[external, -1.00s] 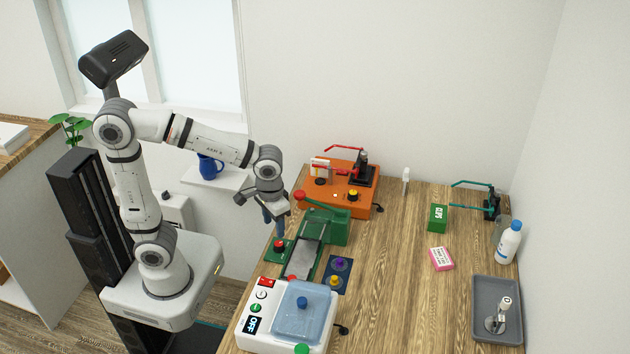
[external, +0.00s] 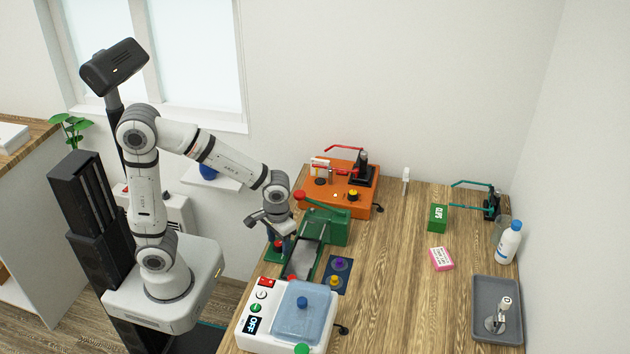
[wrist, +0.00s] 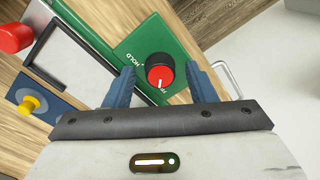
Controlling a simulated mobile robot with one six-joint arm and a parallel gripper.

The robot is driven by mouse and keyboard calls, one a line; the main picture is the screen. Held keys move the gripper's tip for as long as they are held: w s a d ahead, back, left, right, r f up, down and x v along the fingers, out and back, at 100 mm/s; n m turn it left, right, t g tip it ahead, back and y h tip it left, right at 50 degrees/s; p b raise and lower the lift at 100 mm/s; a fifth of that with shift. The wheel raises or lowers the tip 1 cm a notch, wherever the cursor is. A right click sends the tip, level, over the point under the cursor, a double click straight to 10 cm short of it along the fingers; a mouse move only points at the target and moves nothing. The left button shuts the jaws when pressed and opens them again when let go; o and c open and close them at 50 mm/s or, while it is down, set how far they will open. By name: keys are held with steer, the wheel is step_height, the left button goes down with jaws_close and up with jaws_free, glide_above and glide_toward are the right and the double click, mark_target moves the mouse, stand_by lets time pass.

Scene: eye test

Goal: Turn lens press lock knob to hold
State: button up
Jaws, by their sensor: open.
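The lock knob (wrist: 160,72) is black with a red top and a white pointer line. It sits on a green plate (wrist: 150,42) marked HOLD on one side; its pointer faces a second label, partly covered, near my gripper. In the external view the knob (external: 278,245) is at the left end of the green lens press (external: 328,228). My gripper (wrist: 163,82) is open, its two blue fingers on either side of the knob, with a visible gap at the left finger. Whether the right finger touches is unclear. In the external view my gripper (external: 280,240) is low over the plate.
A white machine with a blue lid (external: 302,312) stands in front of the press. An orange machine (external: 335,198) stands behind it. A yellow knob (wrist: 29,104) is on a blue plate beside the press.

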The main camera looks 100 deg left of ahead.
steer(key=shift+c, duration=0.4)
steer(key=c, duration=0.9)
